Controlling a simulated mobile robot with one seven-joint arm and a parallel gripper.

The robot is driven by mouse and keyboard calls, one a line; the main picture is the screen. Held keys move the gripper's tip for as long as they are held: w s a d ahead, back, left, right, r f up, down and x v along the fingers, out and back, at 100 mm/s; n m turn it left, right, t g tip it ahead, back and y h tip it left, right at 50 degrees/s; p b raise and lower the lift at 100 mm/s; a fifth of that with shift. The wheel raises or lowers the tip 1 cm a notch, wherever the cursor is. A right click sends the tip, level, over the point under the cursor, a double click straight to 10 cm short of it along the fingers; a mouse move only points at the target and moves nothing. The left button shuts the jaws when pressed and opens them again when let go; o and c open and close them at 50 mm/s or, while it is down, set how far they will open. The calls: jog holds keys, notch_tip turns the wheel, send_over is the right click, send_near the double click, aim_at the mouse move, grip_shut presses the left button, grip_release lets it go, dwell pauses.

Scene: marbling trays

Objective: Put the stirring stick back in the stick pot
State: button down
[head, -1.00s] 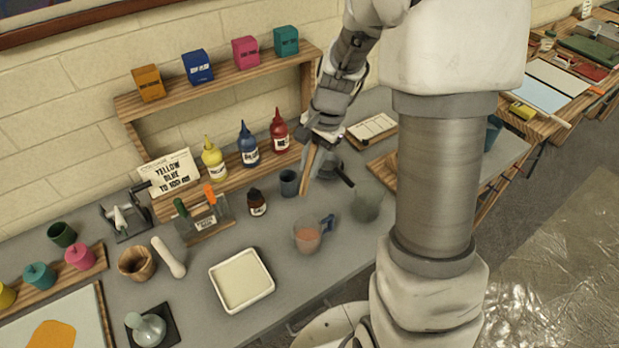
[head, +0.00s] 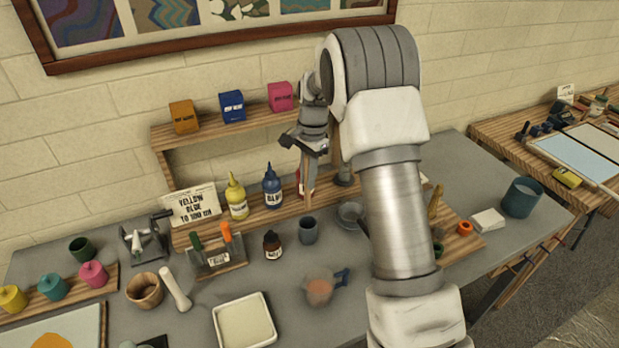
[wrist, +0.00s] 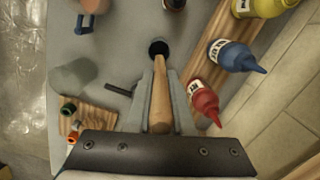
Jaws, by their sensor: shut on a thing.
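My gripper (head: 311,146) is shut on the stirring stick (head: 307,182), a light wooden rod that hangs nearly upright below it. The stick also shows between the fingers in the wrist view (wrist: 160,95). The stick pot, which I take to be the small dark grey-blue cup (head: 308,231), stands upright on the grey table below the stick. In the head view the stick's lower end appears just above the pot's rim. In the wrist view its far end overlaps the edge of the pot's dark mouth (wrist: 158,47); I cannot tell whether it is inside.
A brown dropper bottle (head: 272,245) stands left of the pot. Blue (head: 272,188) and yellow (head: 237,198) bottles stand behind on a wooden shelf; a red bottle (wrist: 203,99) is close to the fingers. A clear jug (head: 319,291) stands in front, a grey dish (head: 350,214) right.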

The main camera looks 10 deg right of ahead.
aim_at(308, 209)
jog(key=shift+f+b, duration=3.45)
jog(key=shift+f, duration=2.2)
jog(key=c, duration=0.7)
grip_release()
